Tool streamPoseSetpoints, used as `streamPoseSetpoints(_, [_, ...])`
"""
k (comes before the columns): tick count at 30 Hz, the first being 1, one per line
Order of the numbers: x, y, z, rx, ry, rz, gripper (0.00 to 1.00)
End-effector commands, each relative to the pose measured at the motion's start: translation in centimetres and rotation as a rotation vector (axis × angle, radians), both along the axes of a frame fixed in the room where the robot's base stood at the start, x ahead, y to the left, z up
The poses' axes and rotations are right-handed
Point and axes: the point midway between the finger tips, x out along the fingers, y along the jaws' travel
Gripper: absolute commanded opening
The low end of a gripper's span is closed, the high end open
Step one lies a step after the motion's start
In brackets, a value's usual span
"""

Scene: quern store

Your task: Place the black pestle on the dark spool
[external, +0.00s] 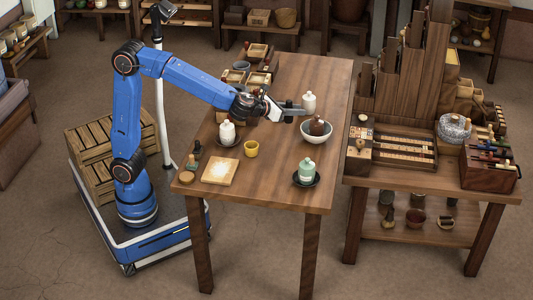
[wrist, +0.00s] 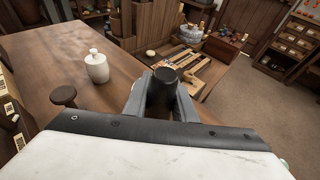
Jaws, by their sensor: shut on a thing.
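In the wrist view, my gripper (wrist: 162,98) is shut on the black pestle (wrist: 165,78), whose round dark top shows between the grey fingers. The dark spool (wrist: 64,95), brown with a flat round top, stands to the left of the fingers, apart from the pestle, its lower part hidden by my gripper's body. In the external view, my gripper (external: 292,112) is over the far half of the table, beside a white lidded bottle (external: 309,103). The pestle is too small to make out clearly there.
A laden side bench (external: 420,185) stands right.

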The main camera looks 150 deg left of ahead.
Motion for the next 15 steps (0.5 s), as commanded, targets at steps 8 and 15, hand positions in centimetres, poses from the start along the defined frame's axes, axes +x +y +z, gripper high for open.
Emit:
streamPoseSetpoints(8, [-10.8, 5.7, 2.8, 0.001, -0.004, 0.204, 0.01])
streamPoseSetpoints(15, [-18.0, 8.4, 4.6, 0.001, -0.002, 0.325, 0.01])
